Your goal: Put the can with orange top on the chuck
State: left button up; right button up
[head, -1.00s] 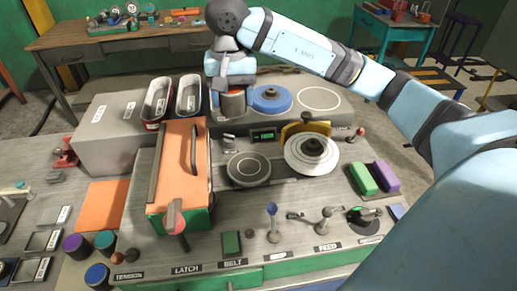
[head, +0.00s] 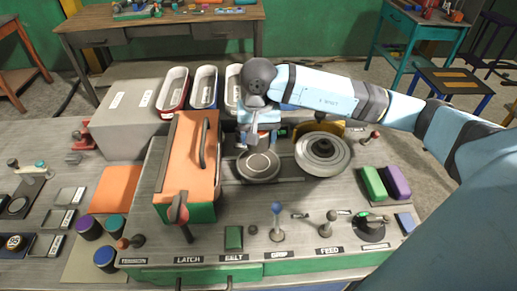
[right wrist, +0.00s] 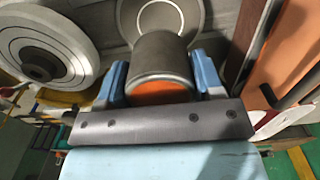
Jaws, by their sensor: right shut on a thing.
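The can with the orange top (right wrist: 163,65) is between the two blue fingers of my right gripper (right wrist: 160,80) in the right wrist view. Its grey side shows, and its orange end faces the camera. In the head view my right gripper (head: 262,136) is at the far edge of the round grey chuck (head: 258,167), and the can is mostly hidden there. The chuck also shows behind the can in the right wrist view (right wrist: 205,18). I cannot tell whether the can touches it. My left gripper is not in view.
A stepped grey wheel (head: 322,153) stands right of the chuck. An orange-topped box with a handle (head: 188,155) stands close on its left. Knobs and levers (head: 277,213) line the front. Cans with purple (head: 89,228), teal and blue tops stand at the left.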

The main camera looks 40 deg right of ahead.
notch_tip(320, 180, down, 6)
jog(key=shift+r+p, duration=0.2)
jog(key=shift+p, duration=0.2)
jog(key=shift+f, duration=0.25)
jog(key=shift+f+b, duration=0.15)
jog(key=shift+b, duration=0.15)
jog(key=o, duration=1)
